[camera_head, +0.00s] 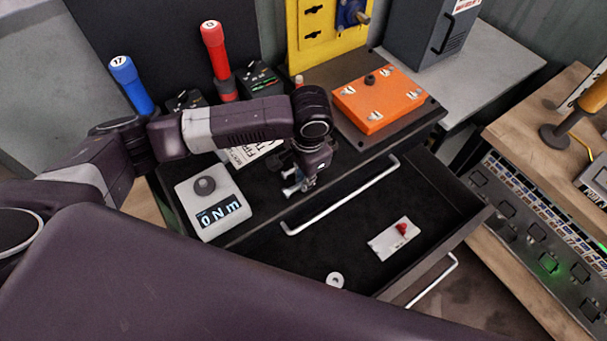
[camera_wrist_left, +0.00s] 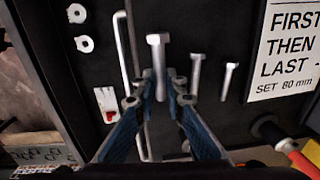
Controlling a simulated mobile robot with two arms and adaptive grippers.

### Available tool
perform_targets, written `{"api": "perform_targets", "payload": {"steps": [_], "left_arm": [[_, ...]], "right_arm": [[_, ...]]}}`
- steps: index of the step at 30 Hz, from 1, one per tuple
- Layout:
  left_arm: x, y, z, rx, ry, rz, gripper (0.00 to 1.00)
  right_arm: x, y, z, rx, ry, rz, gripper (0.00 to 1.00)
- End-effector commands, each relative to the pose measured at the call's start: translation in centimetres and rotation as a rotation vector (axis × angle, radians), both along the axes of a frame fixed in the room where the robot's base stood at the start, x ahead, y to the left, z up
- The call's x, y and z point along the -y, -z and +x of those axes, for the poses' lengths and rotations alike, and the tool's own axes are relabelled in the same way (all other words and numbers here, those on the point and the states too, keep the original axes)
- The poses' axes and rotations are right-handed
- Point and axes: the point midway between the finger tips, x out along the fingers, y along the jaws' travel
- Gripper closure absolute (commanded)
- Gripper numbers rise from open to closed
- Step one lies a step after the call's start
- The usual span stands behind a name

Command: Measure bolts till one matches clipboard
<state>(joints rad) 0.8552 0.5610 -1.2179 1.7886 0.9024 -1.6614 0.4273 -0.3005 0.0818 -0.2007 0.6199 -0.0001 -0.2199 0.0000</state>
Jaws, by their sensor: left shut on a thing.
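My left gripper (camera_head: 296,184) is over the dark cabinet top, near its front edge. In the left wrist view its fingers (camera_wrist_left: 158,98) are shut on a pale metal bolt (camera_wrist_left: 158,62), head up in the picture. Two thinner, shorter bolts, one in the middle (camera_wrist_left: 196,74) and one at the right (camera_wrist_left: 229,80), lie beyond the right finger, apart from it. The clipboard sheet (camera_wrist_left: 288,48) reads "FIRST, THEN, LAST, SET 80 mm"; in the head view the arm partly hides this sheet (camera_head: 248,153). A grey box with a knob and display (camera_head: 208,204) stands left of the gripper. My right gripper is out of view.
An orange box (camera_head: 378,100) stands at the back right. Blue (camera_head: 132,84) and red (camera_head: 217,55) handled tools stand at the back left.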

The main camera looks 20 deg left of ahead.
Motion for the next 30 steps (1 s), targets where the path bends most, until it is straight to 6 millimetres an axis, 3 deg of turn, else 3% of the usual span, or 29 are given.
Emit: {"api": "perform_targets", "payload": {"steps": [7,8,13,23,30], "left_arm": [[0.0,0.1,0.0,0.001,0.0,-0.001,1.0],[0.0,0.1,0.0,0.001,0.0,-0.001,0.88],[0.0,0.1,0.0,0.001,0.0,-0.001,0.69],[0.0,-0.1,0.0,0.0,0.0,0.0,0.69],[0.3,-3.7,-0.1,0.005,0.0,-0.002,0.69]], "right_arm": [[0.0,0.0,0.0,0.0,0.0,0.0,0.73],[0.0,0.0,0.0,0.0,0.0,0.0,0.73],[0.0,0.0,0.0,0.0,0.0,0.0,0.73],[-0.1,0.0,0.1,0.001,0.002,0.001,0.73],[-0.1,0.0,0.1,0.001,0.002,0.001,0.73]]}}
